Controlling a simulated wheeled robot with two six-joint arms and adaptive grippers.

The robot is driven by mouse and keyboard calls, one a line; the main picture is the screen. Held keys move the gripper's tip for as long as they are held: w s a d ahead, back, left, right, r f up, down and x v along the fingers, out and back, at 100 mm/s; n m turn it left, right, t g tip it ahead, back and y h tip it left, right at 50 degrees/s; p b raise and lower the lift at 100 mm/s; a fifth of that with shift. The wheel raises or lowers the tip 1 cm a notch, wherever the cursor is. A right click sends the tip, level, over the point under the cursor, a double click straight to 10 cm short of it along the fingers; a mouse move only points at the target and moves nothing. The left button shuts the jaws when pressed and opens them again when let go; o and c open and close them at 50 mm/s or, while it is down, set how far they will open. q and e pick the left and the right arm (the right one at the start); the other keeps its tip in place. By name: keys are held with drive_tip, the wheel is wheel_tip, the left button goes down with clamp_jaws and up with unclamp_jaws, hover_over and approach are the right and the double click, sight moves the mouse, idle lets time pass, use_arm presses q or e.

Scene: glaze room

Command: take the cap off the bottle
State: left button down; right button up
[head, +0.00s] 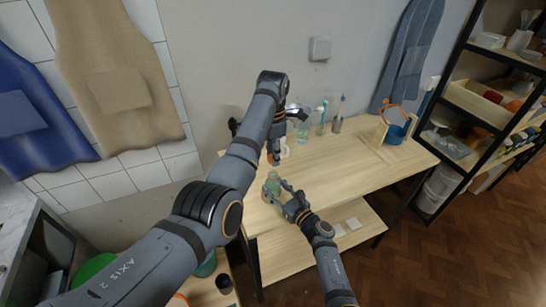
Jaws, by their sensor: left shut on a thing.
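A pale green bottle (272,184) stands near the front left of the wooden table. My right gripper (276,192) reaches in from the lower right, with its fingers around the bottle's body. My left gripper (273,159) points down from above, just above and behind the bottle's top in the picture. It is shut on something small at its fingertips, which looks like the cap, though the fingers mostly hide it. A small gap seems to show between these fingertips and the bottle.
On the table (335,165), a clear bottle (303,132), brushes in a cup (337,124) and a wooden stand with a blue pot (396,132) are along the back. The table's middle is clear. A black shelf rack (465,120) stands at right.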

drive_tip(key=o, duration=0.5)
drive_tip(key=v, duration=1.2)
